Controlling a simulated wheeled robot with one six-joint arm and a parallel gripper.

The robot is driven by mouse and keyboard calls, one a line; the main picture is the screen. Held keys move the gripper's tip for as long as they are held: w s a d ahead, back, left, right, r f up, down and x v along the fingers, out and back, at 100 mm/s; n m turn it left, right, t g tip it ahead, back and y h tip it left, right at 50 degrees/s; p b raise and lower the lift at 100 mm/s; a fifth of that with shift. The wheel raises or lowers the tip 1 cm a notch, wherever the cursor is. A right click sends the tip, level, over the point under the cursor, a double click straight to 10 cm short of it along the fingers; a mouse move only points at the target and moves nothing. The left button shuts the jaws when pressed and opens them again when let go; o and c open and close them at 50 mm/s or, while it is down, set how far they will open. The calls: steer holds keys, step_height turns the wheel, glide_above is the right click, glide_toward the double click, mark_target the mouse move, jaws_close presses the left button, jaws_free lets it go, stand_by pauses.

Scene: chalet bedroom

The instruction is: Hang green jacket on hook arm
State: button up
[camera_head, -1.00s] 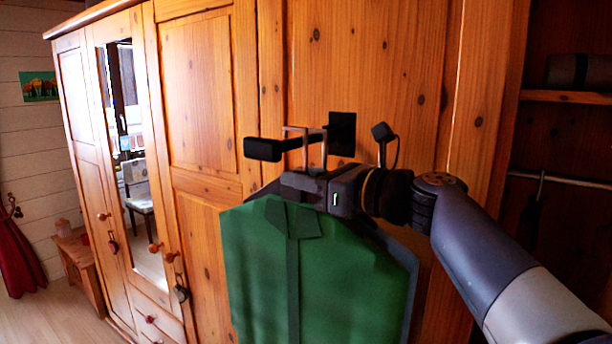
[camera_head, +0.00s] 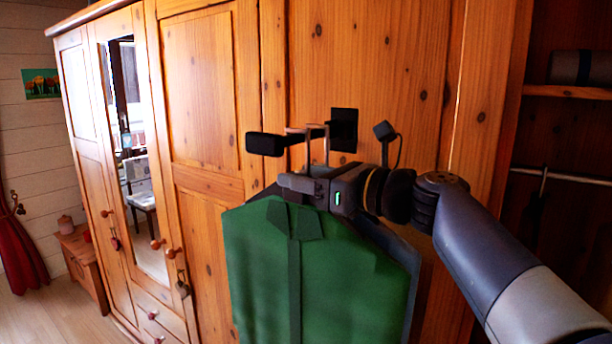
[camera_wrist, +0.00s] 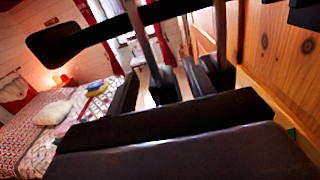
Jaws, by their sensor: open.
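The green jacket (camera_head: 265,265) hangs upright on a dark hanger (camera_head: 262,196) in the head view. The black hook arm (camera_head: 264,144) sticks out to the left from its plate on the wardrobe door; it also crosses the top of the wrist view (camera_wrist: 55,42). The hanger's thin metal hook (camera_head: 307,130) appears to loop over the hook arm, and it also shows in the wrist view (camera_wrist: 143,42). My gripper (camera_head: 298,185) is open, just below the hook arm at the hanger's neck, with the hook's metal between or close to its fingers (camera_wrist: 172,86). Exact contact is hidden.
The wooden wardrobe door (camera_head: 390,60) stands close behind the jacket. An open compartment with a rail (camera_head: 570,178) and shelf (camera_head: 560,91) lies to the right. The wrist view shows a bed (camera_wrist: 40,115) at left. Floor is clear at lower left.

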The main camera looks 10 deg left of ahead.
steer(key=shift+d, duration=0.1)
steer(key=b+v, duration=0.2)
steer(key=v, duration=0.8)
steer(key=shift+s+d, duration=0.2)
steer(key=shift+a, duration=0.1)
steer(key=p+x, duration=0.2)
steer(key=x, duration=0.8)
steer(key=shift+w+a+r, duration=0.1)
steer(key=shift+w+a, duration=0.1)
steer(key=shift+a, duration=0.1)
steer(key=shift+r+p, duration=0.3)
steer(key=shift+r, duration=0.05)
steer(key=shift+d+r, duration=0.1)
steer(key=shift+r, duration=0.1)
steer(key=shift+f, duration=0.1)
